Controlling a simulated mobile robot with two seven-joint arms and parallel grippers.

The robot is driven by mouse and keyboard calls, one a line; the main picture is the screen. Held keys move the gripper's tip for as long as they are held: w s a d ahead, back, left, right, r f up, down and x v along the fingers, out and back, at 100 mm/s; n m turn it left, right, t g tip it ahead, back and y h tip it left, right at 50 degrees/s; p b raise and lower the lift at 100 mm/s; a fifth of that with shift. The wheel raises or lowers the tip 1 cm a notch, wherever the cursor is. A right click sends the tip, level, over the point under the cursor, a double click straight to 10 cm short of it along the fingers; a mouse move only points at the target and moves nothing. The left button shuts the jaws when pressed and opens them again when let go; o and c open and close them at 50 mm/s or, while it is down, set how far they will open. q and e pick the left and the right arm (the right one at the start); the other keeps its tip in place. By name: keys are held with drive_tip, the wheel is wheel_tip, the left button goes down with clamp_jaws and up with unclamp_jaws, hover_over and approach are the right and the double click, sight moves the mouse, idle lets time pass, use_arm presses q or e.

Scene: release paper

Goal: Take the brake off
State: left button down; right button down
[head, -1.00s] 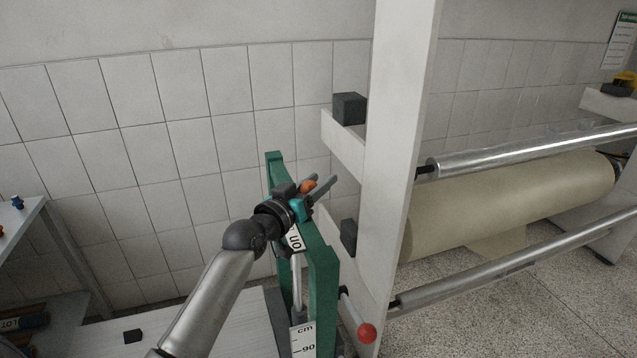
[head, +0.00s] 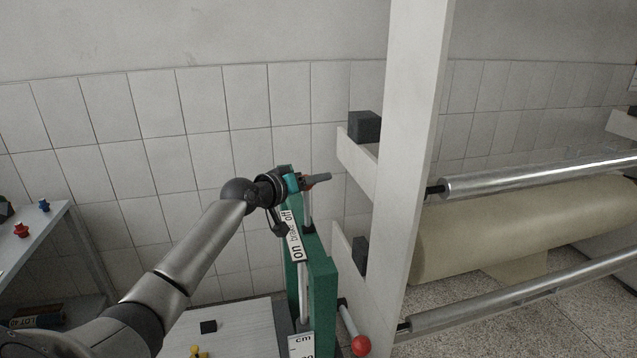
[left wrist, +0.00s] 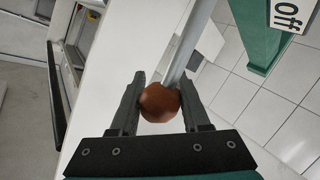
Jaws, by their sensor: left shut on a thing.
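The brake lever is a pale metal rod (head: 308,212) with a red-brown ball knob (left wrist: 159,102) on its end. It stands by a green frame (head: 322,290) that bears a white label (head: 291,236) reading "off", "brake" and "on". My left gripper (head: 318,179) is shut on the knob at the "off" end of the label. In the left wrist view the ball sits between both fingers, and the rod runs up and away from it. In the head view the fingers mostly hide the knob. My right gripper is not in view.
A white upright (head: 412,150) of the roll stand is close to the right of the green frame. A red-knobbed lever (head: 361,346) sticks out low beside it. A paper roll (head: 520,225) lies behind metal bars. A shelf (head: 45,235) is at the left.

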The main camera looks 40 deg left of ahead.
use_arm(q)
drive_tip(key=shift+f, duration=0.7)
drive_tip(key=shift+s+d, duration=0.1)
drive_tip(key=shift+f+g, duration=0.1)
drive_tip(key=shift+g, duration=0.2)
drive_tip(key=c, duration=0.7)
unclamp_jaws()
drive_tip(key=o, duration=0.3)
drive_tip(key=shift+r, duration=0.3)
drive_tip(key=v, duration=0.5)
drive_tip(key=b+v, duration=0.1)
drive_tip(key=v, duration=0.9)
drive_tip(key=shift+s+a+b, duration=0.1)
drive_tip(key=shift+a+b, duration=0.15)
drive_tip(key=shift+b, duration=0.05)
